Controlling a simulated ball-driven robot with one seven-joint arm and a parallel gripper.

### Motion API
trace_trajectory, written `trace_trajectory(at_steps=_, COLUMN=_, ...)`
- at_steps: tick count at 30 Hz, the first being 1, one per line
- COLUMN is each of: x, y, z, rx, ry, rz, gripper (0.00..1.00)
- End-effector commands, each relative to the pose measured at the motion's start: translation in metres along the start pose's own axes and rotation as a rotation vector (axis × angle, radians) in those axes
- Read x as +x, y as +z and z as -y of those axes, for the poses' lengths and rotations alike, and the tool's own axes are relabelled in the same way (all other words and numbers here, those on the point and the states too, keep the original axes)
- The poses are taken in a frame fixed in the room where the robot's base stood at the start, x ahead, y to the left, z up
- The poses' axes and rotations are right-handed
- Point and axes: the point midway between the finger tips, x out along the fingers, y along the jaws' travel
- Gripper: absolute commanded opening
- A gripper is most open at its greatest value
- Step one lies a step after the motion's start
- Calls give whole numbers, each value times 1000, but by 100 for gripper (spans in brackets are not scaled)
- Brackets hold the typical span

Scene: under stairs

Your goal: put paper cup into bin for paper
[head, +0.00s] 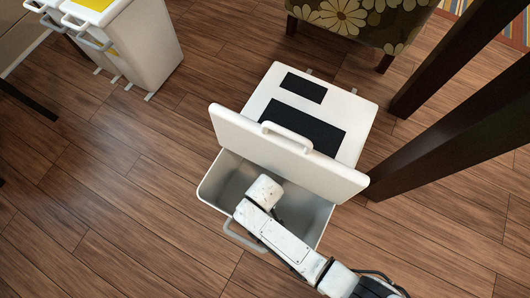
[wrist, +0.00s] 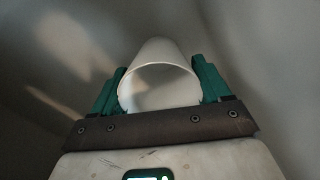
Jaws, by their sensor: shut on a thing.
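In the wrist view my gripper (wrist: 160,92) has its two green fingers shut on a white paper cup (wrist: 158,57). The cup's open rim faces the camera. Grey walls surround it. In the head view my arm reaches down into an open white bin (head: 213,188) with a grey inside. The bin's lid (head: 290,160) stands raised behind the arm. The fingers and the cup are hidden in the head view by my wrist and arm. The wrist view does not show whether the cup touches the bin's bottom.
Dark panels lie on the white top (head: 348,122) behind the lid. Other white bins (head: 140,45) with yellow labels stand at the upper left. A flowered armchair (head: 365,22) and dark wooden posts (head: 450,125) stand at the right.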

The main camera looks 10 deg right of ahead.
Motion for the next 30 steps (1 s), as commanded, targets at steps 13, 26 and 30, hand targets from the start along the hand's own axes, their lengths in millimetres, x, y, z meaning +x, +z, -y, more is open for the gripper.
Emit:
trace_trajectory(at_steps=13, x=6, y=0, z=0, rx=0, ry=0, rz=0, gripper=22)
trace_trajectory(at_steps=26, x=10, y=0, z=0, rx=0, ry=0, rz=0, gripper=89)
trace_trajectory(at_steps=30, x=10, y=0, z=0, rx=0, ry=0, rz=0, gripper=100)
